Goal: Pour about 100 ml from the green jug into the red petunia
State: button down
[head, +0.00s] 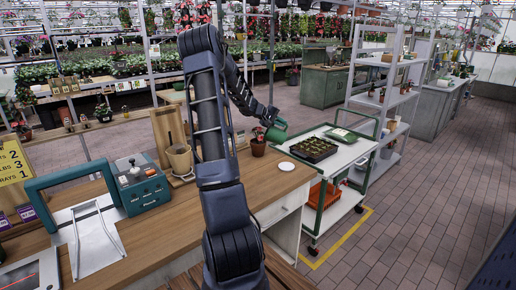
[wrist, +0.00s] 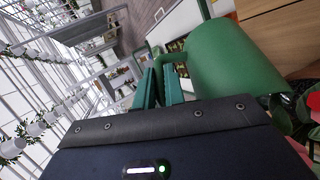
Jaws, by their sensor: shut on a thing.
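The green jug (head: 278,131) is held above the right part of the wooden counter, tilted. In the wrist view the jug body (wrist: 236,60) fills the upper right, beside the teal fingers. My gripper (head: 268,118) is shut on the jug; the fingers (wrist: 162,74) hide the exact hold. The petunia pot (head: 257,148), reddish-brown, stands on the counter just left of and below the jug. Its green leaves (wrist: 300,108) and a bit of red show at the wrist view's right edge. The jug's contents and any stream cannot be made out.
A small white saucer (head: 286,166) lies on the counter (head: 262,186) right of the pot. A tan pot (head: 180,158) and a teal box (head: 141,186) stand to the left. A cart (head: 341,157) with a seedling tray (head: 314,149) stands beyond the right edge.

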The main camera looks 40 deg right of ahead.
aim_at(286, 129)
jog(key=shift+r, duration=0.1)
jog(key=shift+s+d, duration=0.1)
jog(key=f, duration=0.1)
jog(key=s+d+f+t+y, duration=0.1)
jog(key=s+f+y, duration=0.1)
jog(key=shift+d+m+t, duration=0.4)
jog(key=shift+d+f+y, duration=0.1)
jog(key=shift+f+y, duration=0.3)
jog(key=shift+f, duration=0.15)
jog(key=shift+s+d+f+m+t+y+b, duration=0.2)
jog(key=shift+s+d+f+t+y, duration=0.2)
jog(key=shift+f, duration=0.2)
jog(key=shift+s+d+f+m+t+y+b, duration=0.15)
jog(key=shift+s+d+f+t+y, duration=0.2)
jog(key=shift+f+t, duration=0.2)
